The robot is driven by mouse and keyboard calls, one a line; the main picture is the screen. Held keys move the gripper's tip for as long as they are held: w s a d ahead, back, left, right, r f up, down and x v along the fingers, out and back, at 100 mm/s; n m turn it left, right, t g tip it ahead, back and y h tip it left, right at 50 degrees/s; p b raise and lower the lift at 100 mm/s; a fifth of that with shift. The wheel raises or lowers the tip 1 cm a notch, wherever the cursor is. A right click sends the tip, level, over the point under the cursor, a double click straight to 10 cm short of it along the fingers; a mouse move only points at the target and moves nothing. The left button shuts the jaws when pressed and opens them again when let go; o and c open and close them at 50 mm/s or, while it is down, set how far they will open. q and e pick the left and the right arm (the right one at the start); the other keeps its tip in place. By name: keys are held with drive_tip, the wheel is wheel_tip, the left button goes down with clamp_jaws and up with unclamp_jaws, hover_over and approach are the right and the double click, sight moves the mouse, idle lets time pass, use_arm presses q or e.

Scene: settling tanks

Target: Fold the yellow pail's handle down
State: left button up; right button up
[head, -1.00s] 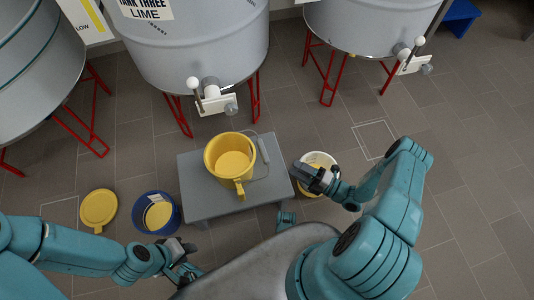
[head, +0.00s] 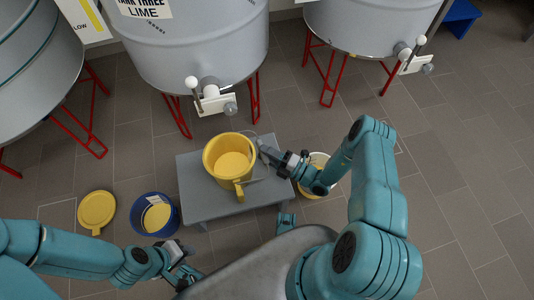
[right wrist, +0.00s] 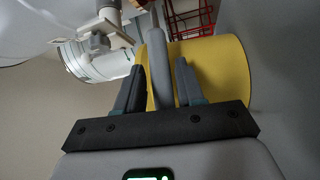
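The yellow pail (head: 229,163) stands on a low grey bench (head: 201,205), its mouth facing up and yellow inside. Its thin wire handle (head: 268,176) shows at the pail's right side. My right gripper (head: 264,151) is at the handle's grey grip and hides most of it in the head view. In the right wrist view the grip (right wrist: 160,85) stands between the two spread fingers of my right gripper (right wrist: 160,75), with the yellow pail wall (right wrist: 225,75) behind. My left gripper (head: 186,265) is low, left of my body, away from the pail; its finger gap is unclear.
A blue bucket (head: 166,228) and a yellow lid (head: 96,209) are on the floor at left. Grey tanks (head: 190,50) on red legs with valves (head: 213,100) stand behind the bench.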

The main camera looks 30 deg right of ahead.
clamp_jaws()
wheel_tip(320, 180, up, 2)
drive_tip(key=shift+d+r+n+g+h+p, duration=0.1)
drive_tip(key=shift+n+g+h+p, duration=0.25)
drive_tip(key=shift+p, duration=0.9)
drive_tip(key=shift+n, duration=0.25)
drive_tip(key=shift+g, duration=0.25)
drive_tip(key=shift+o, duration=1.9)
unclamp_jaws()
